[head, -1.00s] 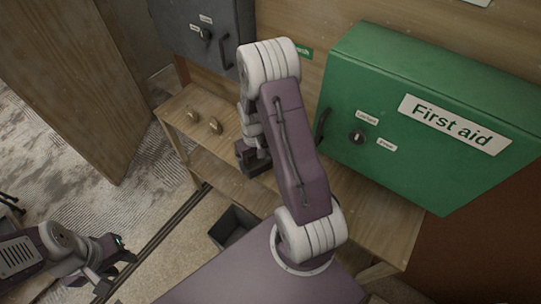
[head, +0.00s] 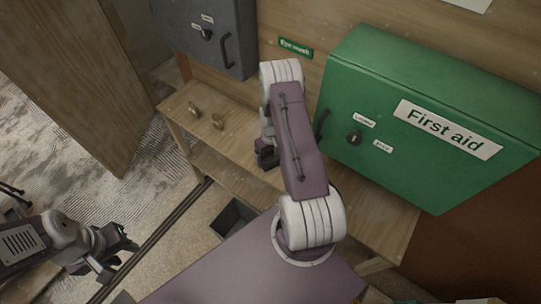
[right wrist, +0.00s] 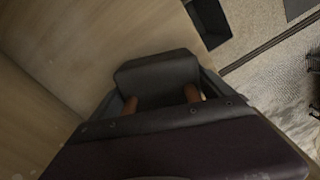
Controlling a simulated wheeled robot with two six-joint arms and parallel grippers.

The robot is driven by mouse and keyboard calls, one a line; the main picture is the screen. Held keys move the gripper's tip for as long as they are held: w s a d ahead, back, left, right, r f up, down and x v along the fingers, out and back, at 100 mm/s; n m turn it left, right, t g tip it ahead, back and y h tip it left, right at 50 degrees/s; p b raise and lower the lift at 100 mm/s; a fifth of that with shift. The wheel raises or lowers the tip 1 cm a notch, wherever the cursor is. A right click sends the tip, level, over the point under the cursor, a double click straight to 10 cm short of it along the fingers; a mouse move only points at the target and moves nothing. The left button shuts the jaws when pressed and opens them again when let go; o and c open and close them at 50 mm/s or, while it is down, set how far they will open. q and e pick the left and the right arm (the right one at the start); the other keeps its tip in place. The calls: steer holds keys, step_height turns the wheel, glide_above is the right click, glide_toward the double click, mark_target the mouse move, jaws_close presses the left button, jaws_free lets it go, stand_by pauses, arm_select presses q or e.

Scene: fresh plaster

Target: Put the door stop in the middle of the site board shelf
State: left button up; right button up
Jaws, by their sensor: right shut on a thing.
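The site board shelf (head: 375,212) is a pale wooden ledge below the wall cabinets. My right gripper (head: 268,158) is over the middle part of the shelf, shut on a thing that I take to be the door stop. In the right wrist view, orange-brown bits of the door stop (right wrist: 192,93) show between the dark parts of my right gripper (right wrist: 160,98); the rest of it is hidden. I cannot tell whether it touches the shelf. My left gripper (head: 112,260) is open and empty at the lower left, away from the shelf.
Two small brass-coloured objects (head: 217,121) stand on the shelf's left part. A green First aid cabinet (head: 400,130) overhangs the right part; a grey cabinet (head: 205,40) hangs at upper left. A dark open bin (head: 232,218) stands on the floor below. A wooden door (head: 75,75) is at left.

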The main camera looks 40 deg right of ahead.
steer(key=shift+a, duration=0.1)
steer(key=o, duration=1.8)
steer(key=shift+s, duration=0.1)
